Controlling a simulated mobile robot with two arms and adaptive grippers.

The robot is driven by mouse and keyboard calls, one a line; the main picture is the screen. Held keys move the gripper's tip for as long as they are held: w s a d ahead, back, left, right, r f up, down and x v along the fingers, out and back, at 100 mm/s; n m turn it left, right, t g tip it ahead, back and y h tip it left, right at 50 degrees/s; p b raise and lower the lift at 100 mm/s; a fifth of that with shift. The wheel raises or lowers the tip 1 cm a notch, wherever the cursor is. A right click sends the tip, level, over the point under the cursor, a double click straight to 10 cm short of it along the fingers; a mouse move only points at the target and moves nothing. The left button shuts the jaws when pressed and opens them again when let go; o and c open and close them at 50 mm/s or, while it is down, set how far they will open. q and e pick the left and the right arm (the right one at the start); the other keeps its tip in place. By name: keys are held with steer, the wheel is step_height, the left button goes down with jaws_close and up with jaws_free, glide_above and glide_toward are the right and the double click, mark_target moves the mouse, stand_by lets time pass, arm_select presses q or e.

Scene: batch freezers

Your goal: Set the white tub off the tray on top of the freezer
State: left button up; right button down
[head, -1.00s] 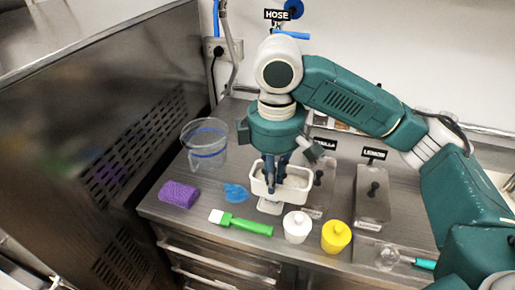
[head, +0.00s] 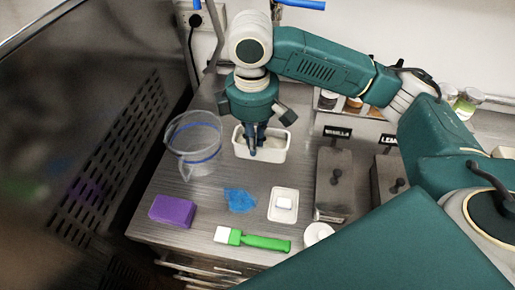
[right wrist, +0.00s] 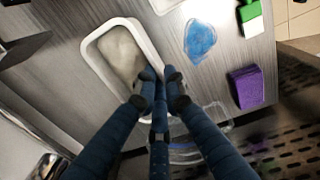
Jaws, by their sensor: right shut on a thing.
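The white tub (head: 285,147) is a small rectangular open box with pale contents, at the back of the steel counter in the head view. My right gripper (head: 254,150) comes down from above and is shut on the tub's wall. I cannot tell whether the tub's base touches the counter. The right wrist view shows the tub (right wrist: 94,62) with my fingertips (right wrist: 160,78) at one long wall. The small white tray (head: 275,213) sits nearer the front, apart from the tub, with a small white block on it. The steel freezer (head: 60,120) stands at the left. My left gripper is not in view.
A clear pitcher (head: 195,150) stands close left of the tub. A blue cloth (head: 240,200), purple block (head: 172,211) and green-handled brush (head: 262,242) lie in front. Lidded steel containers (head: 334,180) stand right. A white pot (head: 318,233) is partly hidden by my body.

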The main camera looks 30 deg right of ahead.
mark_target(254, 158)
step_height(254, 158, down, 5)
steer(key=shift+r, duration=0.2)
step_height(254, 158, down, 3)
steer(key=shift+w+f+p, duration=0.1)
steer(key=shift+w+p, duration=0.05)
steer(key=shift+p, duration=0.25)
steer(key=w+d+p, duration=0.2)
steer(key=w, duration=0.1)
steer(key=shift+d+f, duration=0.2)
steer(key=shift+d, duration=0.05)
steer(key=shift+f, duration=0.3)
steer(key=shift+w+f, duration=0.1)
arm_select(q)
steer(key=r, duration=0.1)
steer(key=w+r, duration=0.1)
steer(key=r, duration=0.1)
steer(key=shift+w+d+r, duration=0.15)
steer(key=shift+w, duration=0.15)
arm_select(e)
steer(key=shift+f, duration=0.1)
steer(key=c, duration=1.9)
jaws_free()
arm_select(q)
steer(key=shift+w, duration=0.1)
arm_select(e)
steer(key=shift+o, duration=0.3)
